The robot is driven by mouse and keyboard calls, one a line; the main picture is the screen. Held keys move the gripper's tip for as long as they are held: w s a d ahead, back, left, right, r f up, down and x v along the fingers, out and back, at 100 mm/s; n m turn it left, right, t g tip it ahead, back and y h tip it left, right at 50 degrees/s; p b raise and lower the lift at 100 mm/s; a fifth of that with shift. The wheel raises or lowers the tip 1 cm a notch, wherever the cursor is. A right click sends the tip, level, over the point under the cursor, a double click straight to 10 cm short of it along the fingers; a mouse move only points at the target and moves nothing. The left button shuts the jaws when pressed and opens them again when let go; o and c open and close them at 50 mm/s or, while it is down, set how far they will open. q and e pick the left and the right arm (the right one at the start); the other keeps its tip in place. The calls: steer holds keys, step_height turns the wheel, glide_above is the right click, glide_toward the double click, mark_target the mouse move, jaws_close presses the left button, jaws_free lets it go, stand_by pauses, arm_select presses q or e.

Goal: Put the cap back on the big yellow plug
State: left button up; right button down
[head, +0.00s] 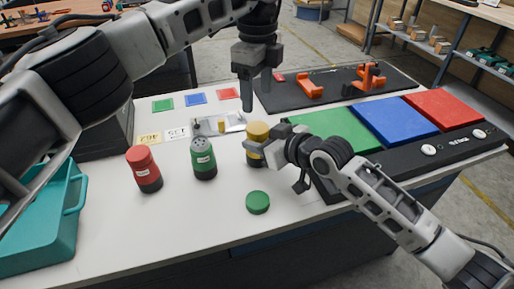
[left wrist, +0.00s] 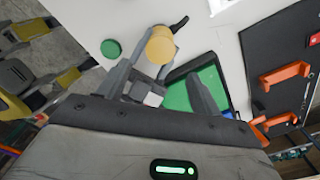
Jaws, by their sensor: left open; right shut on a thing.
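The big yellow plug (head: 257,131) stands upright on the white table, yellow above with a dark band. A smooth yellow top covers it; it shows round in the left wrist view (left wrist: 160,47). I cannot tell whether that top is a separate cap. My right gripper (head: 273,153) is shut on the plug from the right. My left gripper (head: 257,100) is open and empty, pointing down above and behind the plug. A green cap (head: 257,203) lies flat in front of it and also shows in the left wrist view (left wrist: 110,48).
A green plug (head: 203,160) with a dark-holed top and a red plug (head: 144,170) stand to the left. A teal bin (head: 67,215) is at far left. A panel with green, blue (head: 394,121) and red pads lies right. A dark mat (head: 335,88) with orange parts is behind.

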mark_target(257, 127)
arm_select(q)
steer(key=shift+f, duration=4)
steer(key=c, duration=1)
steer(key=m, duration=0.6)
steer(key=shift+m, duration=0.3)
steer(key=o, duration=1.1)
